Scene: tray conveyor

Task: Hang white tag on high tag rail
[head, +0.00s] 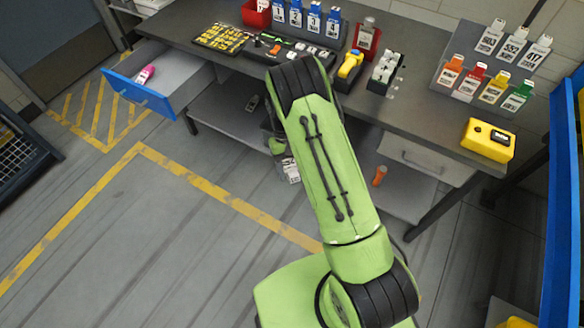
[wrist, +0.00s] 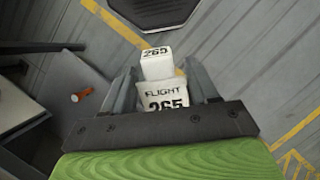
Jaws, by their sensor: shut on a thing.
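A white tag (wrist: 164,95) marked "FLIGHT 265" sits between the fingers of my gripper (wrist: 165,82), which is shut on it. In the head view the tag (head: 291,171) shows low in front of the bench, below my arm; my gripper is mostly hidden there. The tag rack (head: 448,76) stands at the back right of the bench. Its high rail, the upper row, carries white tags (head: 514,45) with numbers. Its lower row carries orange, red, yellow and green tags (head: 493,87). My gripper is well to the left of the rack and lower.
The bench (head: 430,115) holds a yellow device (head: 488,141), a yellow-handled tool (head: 350,65) and blue numbered holders (head: 313,22). A blue-fronted drawer (head: 138,94) stands open at left with a pink item inside. An orange object (head: 380,176) is on the lower shelf. A blue upright (head: 562,200) edges the right.

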